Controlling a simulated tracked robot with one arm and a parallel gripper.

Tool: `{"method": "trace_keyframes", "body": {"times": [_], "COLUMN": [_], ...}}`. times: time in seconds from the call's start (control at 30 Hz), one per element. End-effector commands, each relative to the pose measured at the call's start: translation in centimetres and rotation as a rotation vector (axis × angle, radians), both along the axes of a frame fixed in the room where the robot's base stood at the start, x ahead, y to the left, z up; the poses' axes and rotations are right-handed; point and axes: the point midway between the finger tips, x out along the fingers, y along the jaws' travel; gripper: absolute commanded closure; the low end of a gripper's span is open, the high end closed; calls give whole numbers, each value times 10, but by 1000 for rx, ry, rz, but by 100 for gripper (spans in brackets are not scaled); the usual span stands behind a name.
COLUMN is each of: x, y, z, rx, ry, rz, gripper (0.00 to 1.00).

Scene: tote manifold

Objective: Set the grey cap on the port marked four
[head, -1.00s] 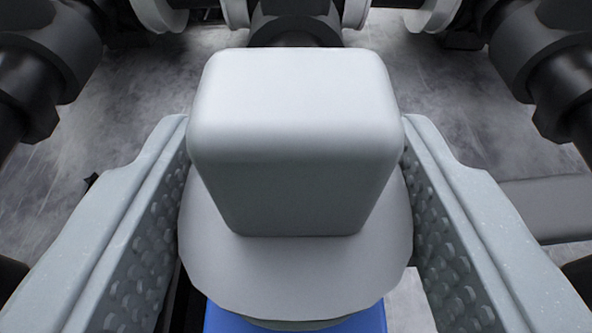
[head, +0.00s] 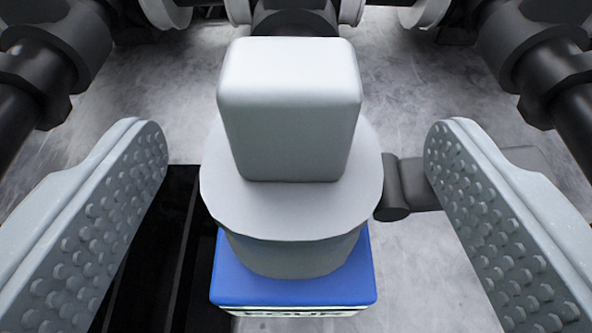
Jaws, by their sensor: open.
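The grey cap (head: 290,110) has a block-shaped top on a round flange. It sits upright on a grey round neck (head: 295,252), which I take to be the port. Below is a blue block (head: 295,280) with a white label at its front edge, cut off by the frame; the visible lettering looks like "FOUR". My gripper (head: 298,165) is open, with one studded finger on each side of the cap. There is a clear gap between each finger and the cap. The contact between cap and port is hidden under the flange.
Dark pipes with collars stand at upper left (head: 50,70) and upper right (head: 535,70), and another is behind the cap. A dark grey cylinder (head: 405,185) lies right of the cap. A black slotted structure (head: 165,260) is at lower left. Grey floor shows between them.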

Motion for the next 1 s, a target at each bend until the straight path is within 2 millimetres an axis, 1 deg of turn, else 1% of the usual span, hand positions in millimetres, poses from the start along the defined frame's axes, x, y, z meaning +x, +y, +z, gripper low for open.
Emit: {"method": "trace_keyframes", "body": {"times": [0.03,0.3,0.5,0.7,1.0], "x": [-9,-60,-93,-109,-112], "y": [-1,-3,-4,-4,-3], "z": [4,19,28,32,33], "rx": [1,1,1,0,1], "ry": [3,4,2,3,2], "rz": [-1,-2,-1,0,1], "gripper": [26,26,26,26,26]}}
